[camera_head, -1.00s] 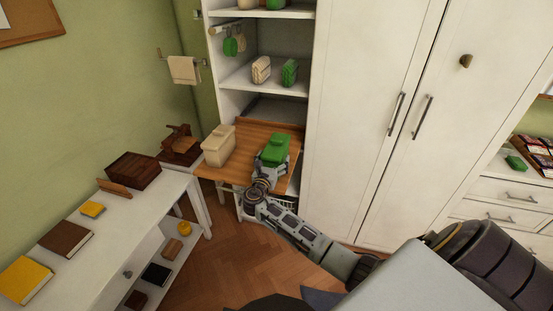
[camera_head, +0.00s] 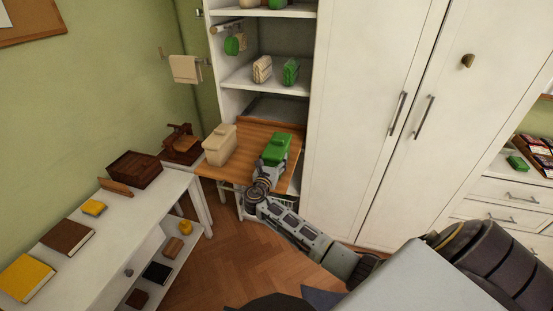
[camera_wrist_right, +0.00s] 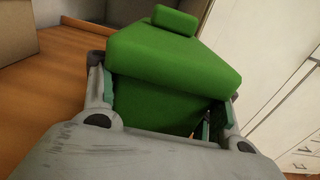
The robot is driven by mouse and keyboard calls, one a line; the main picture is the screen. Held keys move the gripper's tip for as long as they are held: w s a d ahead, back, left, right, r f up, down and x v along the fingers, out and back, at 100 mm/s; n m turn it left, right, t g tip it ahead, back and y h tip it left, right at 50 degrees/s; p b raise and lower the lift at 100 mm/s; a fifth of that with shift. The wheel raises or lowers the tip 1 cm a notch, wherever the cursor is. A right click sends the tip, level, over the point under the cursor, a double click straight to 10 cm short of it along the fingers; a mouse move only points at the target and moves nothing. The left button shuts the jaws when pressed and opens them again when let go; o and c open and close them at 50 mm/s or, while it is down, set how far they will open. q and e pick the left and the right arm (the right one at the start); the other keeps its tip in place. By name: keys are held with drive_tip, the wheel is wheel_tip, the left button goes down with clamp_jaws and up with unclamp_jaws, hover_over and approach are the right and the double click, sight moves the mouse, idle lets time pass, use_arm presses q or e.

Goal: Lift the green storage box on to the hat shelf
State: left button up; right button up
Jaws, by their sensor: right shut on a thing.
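The green storage box (camera_head: 277,147) with a lid and top handle is at the right side of a wooden board in front of the open wardrobe section. My right gripper (camera_head: 269,166) is at its near side, shut on it. In the right wrist view the green box (camera_wrist_right: 175,62) fills the space between the two fingers, its lid overhanging them. I cannot tell whether its underside touches the board. Open white shelves stand behind: an upper shelf (camera_head: 285,13) and a middle shelf (camera_head: 275,83). Which is the hat shelf is not marked. My left gripper is out of view.
A beige box (camera_head: 220,144) stands left of the green one on the wooden board (camera_head: 245,171). Folded beige and green bags (camera_head: 291,71) sit on the middle shelf. Tall closed wardrobe doors (camera_head: 365,120) flank the right. A white bench (camera_head: 120,225) runs along the left.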

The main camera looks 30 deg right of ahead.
wheel_tip(320, 180, up, 9)
drive_tip(key=shift+f+p, duration=0.2)
drive_tip(key=shift+p, duration=0.2)
drive_tip(key=shift+r, duration=0.7)
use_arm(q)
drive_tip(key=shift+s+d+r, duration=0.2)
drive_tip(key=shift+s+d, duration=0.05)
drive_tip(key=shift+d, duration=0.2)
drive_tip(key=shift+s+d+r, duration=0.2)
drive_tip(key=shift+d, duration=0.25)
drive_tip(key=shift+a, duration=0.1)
